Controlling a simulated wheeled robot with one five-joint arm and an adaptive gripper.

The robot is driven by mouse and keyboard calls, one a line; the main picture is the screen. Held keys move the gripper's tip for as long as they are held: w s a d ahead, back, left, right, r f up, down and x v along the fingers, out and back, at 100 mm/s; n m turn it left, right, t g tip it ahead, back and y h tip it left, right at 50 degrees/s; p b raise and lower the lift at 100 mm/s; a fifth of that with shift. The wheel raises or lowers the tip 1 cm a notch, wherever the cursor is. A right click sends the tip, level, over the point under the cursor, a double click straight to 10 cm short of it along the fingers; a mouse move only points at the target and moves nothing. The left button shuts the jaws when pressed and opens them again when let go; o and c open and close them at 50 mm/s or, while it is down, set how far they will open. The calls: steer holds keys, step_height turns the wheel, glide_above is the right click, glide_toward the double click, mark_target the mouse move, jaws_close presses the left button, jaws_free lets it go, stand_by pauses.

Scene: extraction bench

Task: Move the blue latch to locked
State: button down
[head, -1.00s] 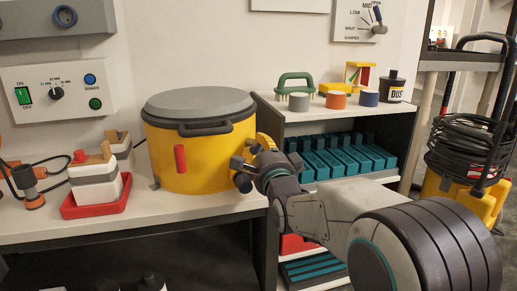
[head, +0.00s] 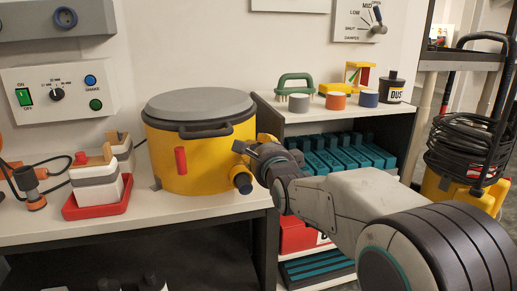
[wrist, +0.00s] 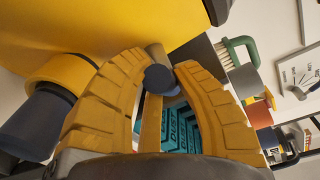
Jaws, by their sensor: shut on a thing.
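The blue latch shows in the wrist view as a rod with a dark blue round end (wrist: 162,78) between my yellow fingertips. It is on the right side of a yellow drum (head: 200,165) with a grey lid. In the head view, a small dark piece at the drum's upper right side, left of my gripper (head: 258,152), seems to be the latch. My gripper (wrist: 158,66) is shut on it. The fingers hide part of the latch. I cannot read its locked or unlocked mark.
A red handle (head: 181,160) is on the drum's front. A dark blue port (head: 242,181) sticks out low on the drum's right. A red tray (head: 97,199) is at left. A shelf with teal blocks (head: 345,152) stands behind my arm.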

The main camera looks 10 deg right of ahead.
steer(key=shift+f, duration=0.15)
stand_by(0.4)
steer(key=c, duration=1.1)
jaws_free()
steer(key=shift+c, duration=0.2)
steer(key=s+r, duration=0.1)
steer(key=s, duration=1.1)
steer(key=shift+r, duration=0.15)
